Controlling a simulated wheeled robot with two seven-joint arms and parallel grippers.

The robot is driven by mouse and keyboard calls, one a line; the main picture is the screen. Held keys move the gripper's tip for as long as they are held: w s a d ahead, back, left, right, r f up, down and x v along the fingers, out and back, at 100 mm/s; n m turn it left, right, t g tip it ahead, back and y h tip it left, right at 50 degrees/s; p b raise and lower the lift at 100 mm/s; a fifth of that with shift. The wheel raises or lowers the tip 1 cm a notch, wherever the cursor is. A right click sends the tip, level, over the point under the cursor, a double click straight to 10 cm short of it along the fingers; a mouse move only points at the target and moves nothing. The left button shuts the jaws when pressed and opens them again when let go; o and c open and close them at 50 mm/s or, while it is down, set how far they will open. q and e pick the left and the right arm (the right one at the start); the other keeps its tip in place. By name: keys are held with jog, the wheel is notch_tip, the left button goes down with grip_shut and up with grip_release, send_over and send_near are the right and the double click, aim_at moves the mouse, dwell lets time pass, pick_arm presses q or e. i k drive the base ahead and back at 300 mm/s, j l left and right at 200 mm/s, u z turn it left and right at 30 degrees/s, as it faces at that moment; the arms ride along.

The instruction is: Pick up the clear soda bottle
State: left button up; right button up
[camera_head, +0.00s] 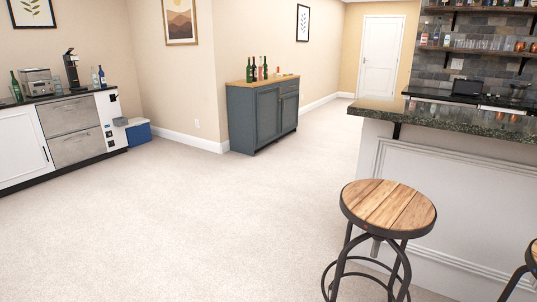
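I cannot pick out the clear soda bottle for certain. Several dark bottles (254,70) stand upright on the wooden top of the blue-grey cabinet (255,118), but they look green or reddish, not clear. On the left counter stand a green bottle (15,86) and a small bluish bottle (101,76), too small to tell in detail. Small bottles and glasses (478,43) line the wall shelves at the upper right, also too small to identify. Neither of my grippers is in view.
A wood-topped stool (388,208) stands before the bar, whose dark stone counter (455,118) juts in from the right. A second stool (533,258) is cut off at the right edge. A blue cooler (138,131) sits on the floor. The carpet (170,220) is clear at left and centre.

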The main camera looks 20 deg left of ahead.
aim_at(95, 82)
jog(key=i+j+u, duration=0.25)
jog(key=j+u, duration=0.15)
jog(key=i+j+u, duration=0.55)
jog(key=u, duration=0.2)
jog(key=i+u, duration=0.55)
jog(key=i, duration=5.05)
jog(key=i+z, duration=0.1)
jog(key=i, duration=0.55)
jog(key=i+j+z, duration=0.1)
jog(key=i, duration=0.5)
jog(key=i+j+z, duration=0.1)
jog(key=i+j, duration=0.15)
jog(key=i, duration=0.4)
jog(key=i+l+u, duration=0.1)
jog(key=i+u, duration=0.35)
jog(key=i+l+u, duration=0.3)
jog(key=i+u, duration=0.2)
jog(key=i, duration=0.15)
jog(key=i+l+u, duration=0.45)
jog(key=i, duration=0.05)
